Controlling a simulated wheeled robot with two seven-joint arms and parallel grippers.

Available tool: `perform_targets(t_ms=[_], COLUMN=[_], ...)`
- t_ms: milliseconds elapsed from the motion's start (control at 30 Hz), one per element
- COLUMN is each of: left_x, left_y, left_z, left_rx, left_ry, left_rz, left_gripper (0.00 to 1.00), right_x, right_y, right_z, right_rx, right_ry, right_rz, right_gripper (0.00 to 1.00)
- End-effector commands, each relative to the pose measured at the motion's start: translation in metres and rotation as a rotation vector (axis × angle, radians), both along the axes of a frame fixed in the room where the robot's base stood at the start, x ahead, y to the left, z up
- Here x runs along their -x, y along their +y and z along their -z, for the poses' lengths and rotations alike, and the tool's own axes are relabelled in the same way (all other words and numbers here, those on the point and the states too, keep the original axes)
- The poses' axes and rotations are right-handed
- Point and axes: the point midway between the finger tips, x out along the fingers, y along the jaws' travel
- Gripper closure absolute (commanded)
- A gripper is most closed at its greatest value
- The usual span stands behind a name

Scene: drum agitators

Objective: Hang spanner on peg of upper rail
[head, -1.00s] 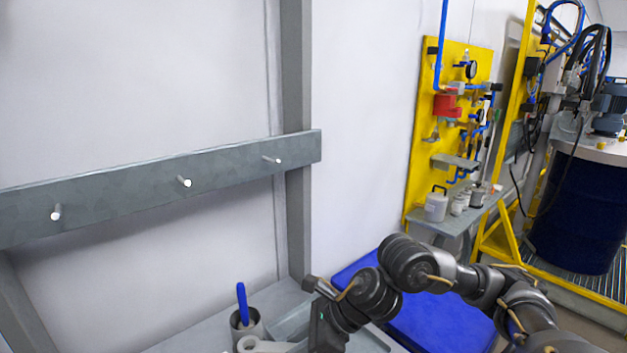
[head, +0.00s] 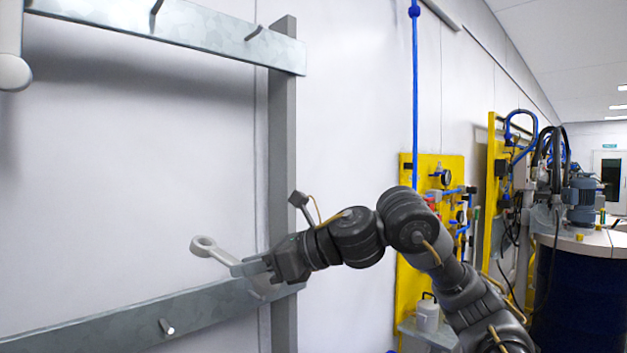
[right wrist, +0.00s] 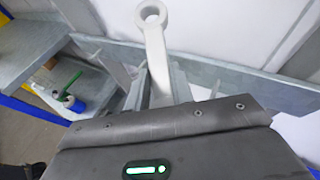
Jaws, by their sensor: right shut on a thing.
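The pale grey spanner (head: 222,254) is held by its handle in my right gripper (head: 256,267), with its ring end pointing left. In the right wrist view, the spanner (right wrist: 156,48) stands out between the two fingers (right wrist: 156,88), ring end away from me. The upper rail (head: 205,33) crosses the top of the head view. One of its pegs (head: 254,32) is above the spanner and another (head: 156,6) shows at the top edge. The spanner is below the upper rail and apart from its pegs. My left gripper is not in view.
A lower rail (head: 110,330) with a peg (head: 167,327) runs below and behind the gripper. A grey upright post (head: 282,150) stands close behind it. A white rounded object (head: 13,72) hangs at the far left. The wall between the rails is clear.

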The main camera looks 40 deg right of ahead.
Motion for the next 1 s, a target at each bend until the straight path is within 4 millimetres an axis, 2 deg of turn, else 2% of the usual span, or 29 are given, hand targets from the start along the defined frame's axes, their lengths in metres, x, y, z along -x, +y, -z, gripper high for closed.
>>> perform_targets(t_ms=[33, 100, 367, 600, 700, 800, 1000], left_x=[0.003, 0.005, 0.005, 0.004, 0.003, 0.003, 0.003], left_y=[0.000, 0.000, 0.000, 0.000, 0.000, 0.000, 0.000], left_z=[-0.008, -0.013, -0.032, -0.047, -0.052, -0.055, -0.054], left_rx=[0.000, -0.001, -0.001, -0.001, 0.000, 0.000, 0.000], left_ry=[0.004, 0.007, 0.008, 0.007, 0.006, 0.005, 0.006], left_rz=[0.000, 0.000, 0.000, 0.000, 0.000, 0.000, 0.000], left_gripper=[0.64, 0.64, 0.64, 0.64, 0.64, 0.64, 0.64], right_x=[0.001, 0.003, 0.023, 0.053, 0.065, 0.069, 0.067], right_y=[-0.002, -0.005, -0.020, -0.042, -0.052, -0.066, -0.079], right_z=[-0.033, -0.068, -0.193, -0.300, -0.336, -0.359, -0.364], right_rx=[-0.016, -0.036, -0.115, -0.205, -0.249, -0.304, -0.370], right_ry=[-0.025, -0.048, -0.151, -0.281, -0.354, -0.446, -0.556], right_rz=[0.016, 0.038, 0.126, 0.206, 0.232, 0.257, 0.281], right_gripper=[1.00, 1.00, 1.00, 1.00, 1.00, 1.00, 1.00])
